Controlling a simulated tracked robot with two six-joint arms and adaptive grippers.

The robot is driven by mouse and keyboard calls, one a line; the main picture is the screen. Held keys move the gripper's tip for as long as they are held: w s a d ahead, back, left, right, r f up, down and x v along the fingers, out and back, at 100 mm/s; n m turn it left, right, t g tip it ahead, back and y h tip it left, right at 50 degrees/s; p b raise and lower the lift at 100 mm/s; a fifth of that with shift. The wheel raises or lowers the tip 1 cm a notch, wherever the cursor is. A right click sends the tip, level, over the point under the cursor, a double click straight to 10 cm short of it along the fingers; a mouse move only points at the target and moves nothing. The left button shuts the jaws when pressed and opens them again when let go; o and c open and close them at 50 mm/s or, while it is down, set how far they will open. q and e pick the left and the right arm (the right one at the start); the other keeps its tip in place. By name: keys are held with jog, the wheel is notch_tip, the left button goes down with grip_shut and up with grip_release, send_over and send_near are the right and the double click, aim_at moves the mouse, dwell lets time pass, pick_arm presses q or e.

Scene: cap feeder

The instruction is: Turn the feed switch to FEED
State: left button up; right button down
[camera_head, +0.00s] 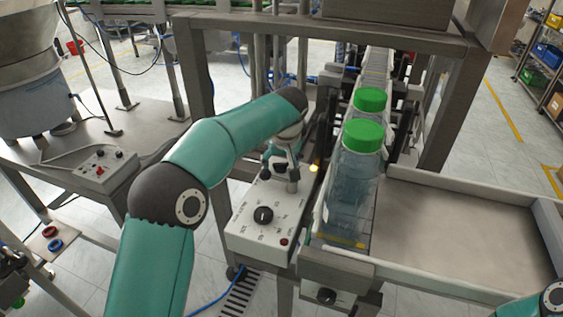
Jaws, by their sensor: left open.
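A white control box (265,235) stands left of the conveyor, in the middle of the view. A black rotary knob (263,215) on its top face has printed labels around it, too small to read surely. I cannot tell which label it points to, or whether this knob is the feed switch. My left gripper (282,182) is open over the back part of the box, behind this knob and apart from it. The gripper and wrist hide part of the box's rear. My right gripper is out of view; only a bit of my right arm shows at the lower right corner.
Two clear bottles with green caps (363,137) stand on the conveyor close right of the box. A metal tray (460,225) lies further right. A steel frame post (200,75) rises behind my left arm. Another small control box (101,172) sits on the left table.

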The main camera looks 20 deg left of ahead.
pick_arm(q)
jog(key=shift+w+a+f, duration=0.1)
jog(key=shift+f, duration=0.25)
jog(key=shift+c, duration=0.4)
jog(key=c, duration=1.1)
